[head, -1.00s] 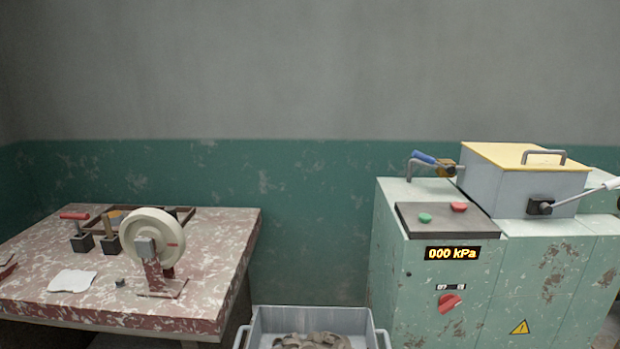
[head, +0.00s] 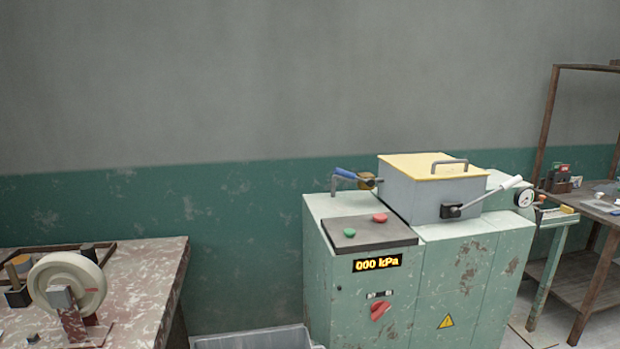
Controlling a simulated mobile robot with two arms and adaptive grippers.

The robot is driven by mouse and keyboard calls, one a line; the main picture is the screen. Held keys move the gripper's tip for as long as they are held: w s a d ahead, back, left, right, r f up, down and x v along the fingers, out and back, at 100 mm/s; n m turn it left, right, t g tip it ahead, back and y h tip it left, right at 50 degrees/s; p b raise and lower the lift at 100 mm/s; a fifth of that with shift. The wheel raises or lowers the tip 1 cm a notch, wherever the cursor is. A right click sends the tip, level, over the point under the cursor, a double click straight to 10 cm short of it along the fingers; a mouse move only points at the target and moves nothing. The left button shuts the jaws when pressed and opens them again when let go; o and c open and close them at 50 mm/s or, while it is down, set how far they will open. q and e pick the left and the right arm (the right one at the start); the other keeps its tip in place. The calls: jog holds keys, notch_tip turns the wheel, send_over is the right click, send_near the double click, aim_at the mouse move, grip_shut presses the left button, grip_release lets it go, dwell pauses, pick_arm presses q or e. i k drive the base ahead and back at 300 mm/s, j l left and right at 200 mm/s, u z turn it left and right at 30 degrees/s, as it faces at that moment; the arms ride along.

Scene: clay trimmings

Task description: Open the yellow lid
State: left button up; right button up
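The yellow lid (head: 421,166) lies flat and closed on top of the grey box (head: 412,194) of the green machine. A grey bar handle (head: 450,163) stands on the lid near its right side. A lever with a white grip (head: 497,198) is mounted on the box's front right. A blue-handled crank (head: 350,174) sits at the box's left side. Neither of my grippers shows in the head view.
The green machine (head: 352,283) carries a panel with green and red buttons and a display (head: 377,263) reading 000 kPa. A worn table with a white wheel (head: 67,284) is at left. A grey bin (head: 255,339) stands between them. A brown shelf (head: 548,120) is at right.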

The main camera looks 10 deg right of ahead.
aim_at(417, 167)
jog(key=l+z, duration=0.1)
jog(key=z, duration=0.25)
jog(key=i+l+z, duration=0.1)
jog(key=z, duration=0.25)
